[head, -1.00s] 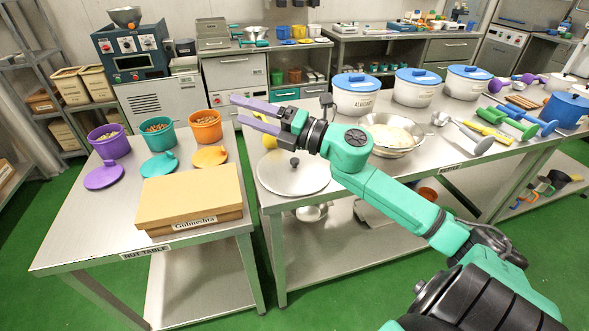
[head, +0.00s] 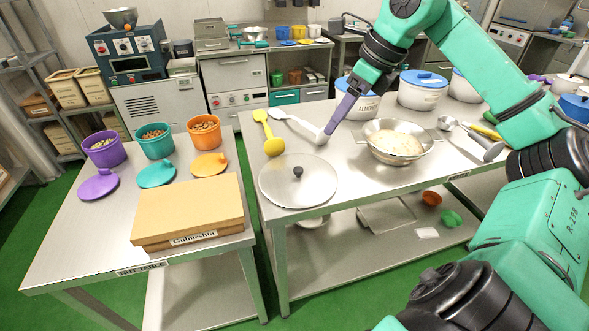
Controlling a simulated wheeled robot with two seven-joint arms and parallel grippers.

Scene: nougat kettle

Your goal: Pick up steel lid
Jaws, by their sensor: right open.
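The steel lid (head: 281,187) is a round flat disc with a dark knob (head: 297,172) in its middle. It lies flat on the near left corner of the steel table. My right gripper (head: 331,132) points down at the table behind and to the right of the lid, apart from it, near the white spoon. Its purple fingers overlap from this angle, and it appears empty. My left gripper is not in view.
A steel bowl (head: 376,140) with pale contents stands right of the lid. A yellow spoon (head: 273,146) and a white spoon (head: 303,127) lie behind it. A cardboard box (head: 190,208) sits on the nut table (head: 88,237), across a gap to the left.

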